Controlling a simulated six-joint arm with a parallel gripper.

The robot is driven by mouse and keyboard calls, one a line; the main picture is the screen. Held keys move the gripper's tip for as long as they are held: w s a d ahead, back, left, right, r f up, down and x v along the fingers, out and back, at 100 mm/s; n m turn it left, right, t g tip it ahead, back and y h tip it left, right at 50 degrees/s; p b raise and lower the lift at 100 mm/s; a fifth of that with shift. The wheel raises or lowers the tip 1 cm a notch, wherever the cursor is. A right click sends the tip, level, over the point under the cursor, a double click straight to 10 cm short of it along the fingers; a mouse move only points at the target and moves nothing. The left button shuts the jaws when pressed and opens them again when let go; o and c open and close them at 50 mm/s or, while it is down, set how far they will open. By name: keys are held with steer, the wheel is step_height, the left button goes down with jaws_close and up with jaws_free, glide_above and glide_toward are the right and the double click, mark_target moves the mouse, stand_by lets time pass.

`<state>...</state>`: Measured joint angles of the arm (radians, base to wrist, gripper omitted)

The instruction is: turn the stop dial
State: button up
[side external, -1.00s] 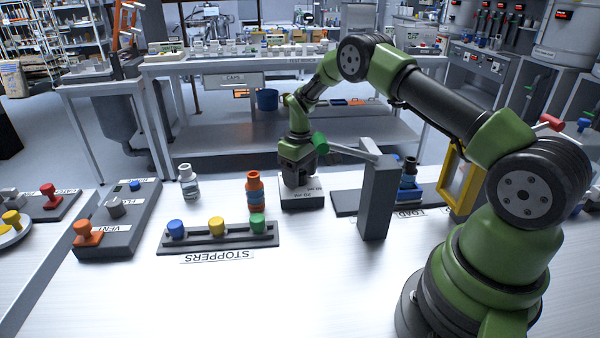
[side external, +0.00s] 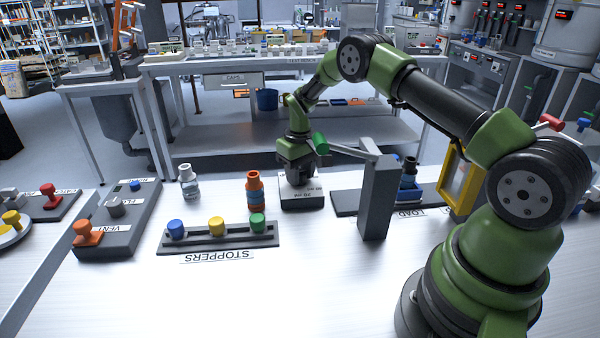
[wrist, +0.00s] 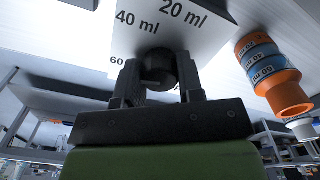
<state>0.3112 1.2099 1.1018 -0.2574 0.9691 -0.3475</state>
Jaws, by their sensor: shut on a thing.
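The stop dial is a dark round knob (wrist: 158,66) on a white plate (wrist: 195,30) marked 20 ml, 40 ml and 60, with other marks hidden behind my fingers. My gripper (wrist: 160,78) points down over it, with one finger on each side, shut on the knob. In the side external view, my gripper (side external: 297,180) is down on top of the small dial box (side external: 302,204) and hides the knob. Where the dial's pointer stands cannot be told.
An orange and blue banded bottle (side external: 255,190) stands close left of the dial box. The stopper rack (side external: 190,243) is in front. A grey post (side external: 377,200) with a green-ended lever (side external: 321,143) rises close right. A white bottle (side external: 189,181) stands further left.

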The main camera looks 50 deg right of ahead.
steer(key=m, duration=2.1)
steer(key=shift+m, duration=0.3)
stand_by(0.4)
steer(key=o, duration=0.9)
steer(key=shift+r, duration=0.1)
step_height(320, 180, up, 10)
steer(key=shift+w+f, duration=0.1)
steer(key=shift+f, duration=0.1)
steer(key=shift+r, duration=0.15)
